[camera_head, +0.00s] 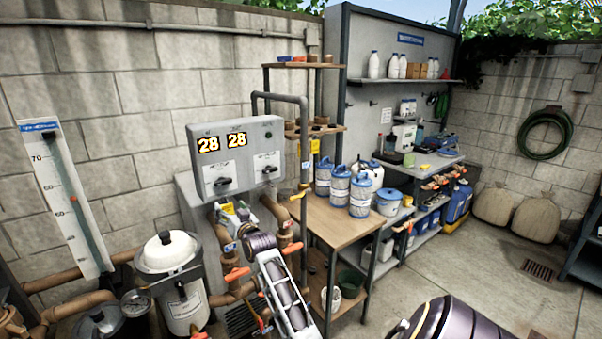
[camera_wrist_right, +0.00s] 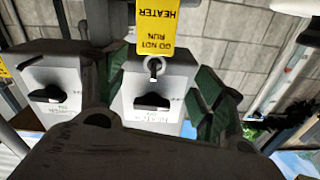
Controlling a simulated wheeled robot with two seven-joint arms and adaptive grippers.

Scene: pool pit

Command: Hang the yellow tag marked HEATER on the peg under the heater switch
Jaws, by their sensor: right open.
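The grey control box (camera_head: 240,150) on the wall has two displays reading 28 and two dark switches. The heater switch (camera_wrist_right: 150,101) shows upside down in the wrist view, with a small peg (camera_wrist_right: 154,66) beside it. The yellow HEATER tag (camera_wrist_right: 168,30) lies at the peg, its DO NOT RUN end touching or just in front of it; I cannot tell whether its hole is around the peg. My right gripper (camera_head: 232,212) is just under the box, open, with its green-padded fingers apart on either side of the tag. My left gripper is not in view.
The second switch (camera_wrist_right: 47,94) is beside the heater switch, with another yellow tag (camera_wrist_right: 20,60) near it. A grey pipe (camera_head: 303,130) rises close to the box's right. Orange-handled valves (camera_head: 237,274) and a white filter housing (camera_head: 168,255) stand below. A wooden table (camera_head: 335,223) is to the right.

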